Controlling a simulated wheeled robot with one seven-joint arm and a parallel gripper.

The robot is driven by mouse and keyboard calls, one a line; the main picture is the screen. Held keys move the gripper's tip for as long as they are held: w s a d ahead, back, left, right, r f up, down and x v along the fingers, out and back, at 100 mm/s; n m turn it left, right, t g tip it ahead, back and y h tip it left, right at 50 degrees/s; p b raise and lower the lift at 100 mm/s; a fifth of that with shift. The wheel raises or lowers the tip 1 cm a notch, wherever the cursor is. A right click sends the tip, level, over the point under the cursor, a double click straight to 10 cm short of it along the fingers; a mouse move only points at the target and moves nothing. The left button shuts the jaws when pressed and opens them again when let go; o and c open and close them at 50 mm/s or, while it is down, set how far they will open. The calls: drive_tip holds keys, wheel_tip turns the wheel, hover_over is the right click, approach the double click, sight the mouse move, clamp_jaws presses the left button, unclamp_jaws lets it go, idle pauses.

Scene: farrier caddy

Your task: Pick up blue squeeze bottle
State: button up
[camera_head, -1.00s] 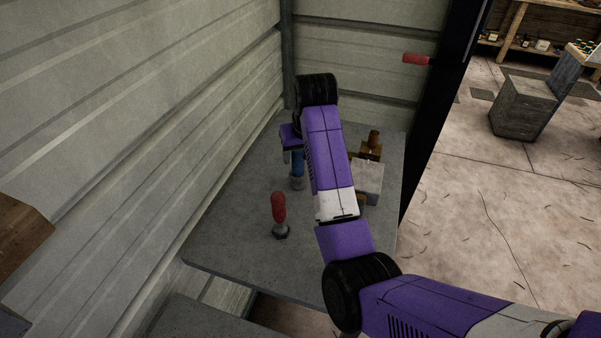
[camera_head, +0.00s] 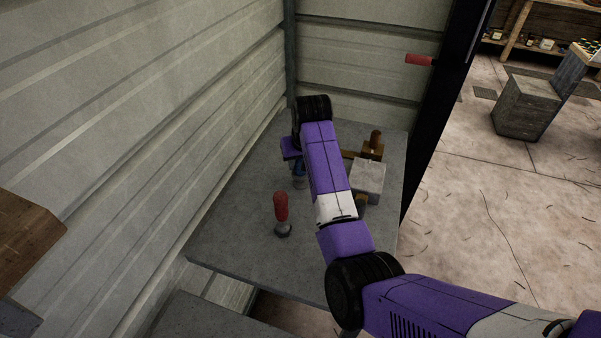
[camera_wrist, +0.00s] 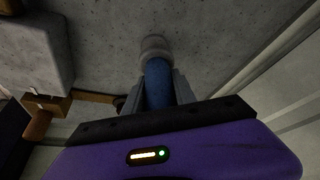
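The blue squeeze bottle (camera_wrist: 157,82) stands on the grey table top, between the two grey fingers of my gripper (camera_wrist: 158,88) in the wrist view. Its pale grey end (camera_wrist: 156,47) shows beyond the fingers. The fingers flank it on both sides and look open, with at most narrow gaps; contact is hard to judge. In the head view my gripper (camera_head: 293,157) is low over the bottle (camera_head: 299,168), which shows only in part below the purple gripper body. My forearm covers the area just right of it.
A red-handled tool (camera_head: 281,208) stands on the table (camera_head: 235,235) in front of the bottle. A light grey block (camera_head: 368,178) and a brown wooden item (camera_head: 374,147) are to the right. A corrugated wall (camera_head: 150,120) borders the left side.

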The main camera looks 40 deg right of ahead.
clamp_jaws()
drive_tip(key=shift+r, duration=0.1)
